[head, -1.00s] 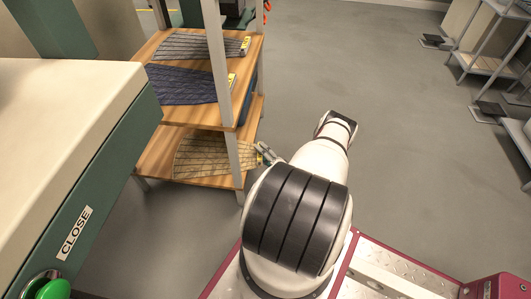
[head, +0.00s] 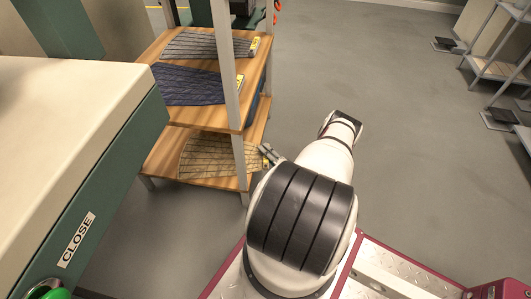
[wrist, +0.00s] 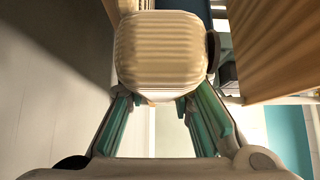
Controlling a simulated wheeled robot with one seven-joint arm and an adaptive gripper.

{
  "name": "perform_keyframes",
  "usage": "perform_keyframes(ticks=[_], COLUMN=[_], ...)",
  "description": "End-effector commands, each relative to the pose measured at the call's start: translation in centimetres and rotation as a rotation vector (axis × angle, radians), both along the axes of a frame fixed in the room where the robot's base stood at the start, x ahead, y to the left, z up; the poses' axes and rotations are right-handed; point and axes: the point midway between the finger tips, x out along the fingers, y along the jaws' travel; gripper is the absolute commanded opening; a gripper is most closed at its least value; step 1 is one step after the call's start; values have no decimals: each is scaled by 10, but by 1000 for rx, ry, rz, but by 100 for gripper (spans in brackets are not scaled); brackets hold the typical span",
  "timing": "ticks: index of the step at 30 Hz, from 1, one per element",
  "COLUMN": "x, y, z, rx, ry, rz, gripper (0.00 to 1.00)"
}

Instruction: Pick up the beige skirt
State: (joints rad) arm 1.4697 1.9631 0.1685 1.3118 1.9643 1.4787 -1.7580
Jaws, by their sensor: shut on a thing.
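The beige skirt (head: 210,155), with darker stripes, lies spread out on the lower wooden shelf in the head view. A rack post crosses in front of its right part. My gripper (head: 268,153) is at that end, beside the shelf's right edge, partly hidden behind my arm. In the wrist view my gripper (wrist: 160,100) has its teal-lined fingers shut on a pale ribbed piece (wrist: 160,55) that fits the skirt's end. The fingertips' exact contact is hidden by it.
The lower shelf (head: 165,165) has an upper shelf (head: 165,50) close above it, with a navy skirt (head: 190,85) and a grey striped skirt (head: 205,45). A cream and green machine (head: 75,110) stands at left. Open floor (head: 390,110) lies to the right.

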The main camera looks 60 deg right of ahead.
Motion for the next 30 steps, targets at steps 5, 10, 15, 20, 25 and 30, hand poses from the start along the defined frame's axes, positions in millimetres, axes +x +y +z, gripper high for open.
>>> perform_keyframes(ticks=[5,10,15,20,25,30], x=[0,0,0,0,0,-8], y=[-7,-10,-10,-10,-10,-8], z=[0,0,0,0,0,0], rx=[-2,0,0,0,0,-1], ry=[1,0,0,0,0,1], rz=[4,7,7,7,7,6], gripper=[0,0,26,45,45,45])
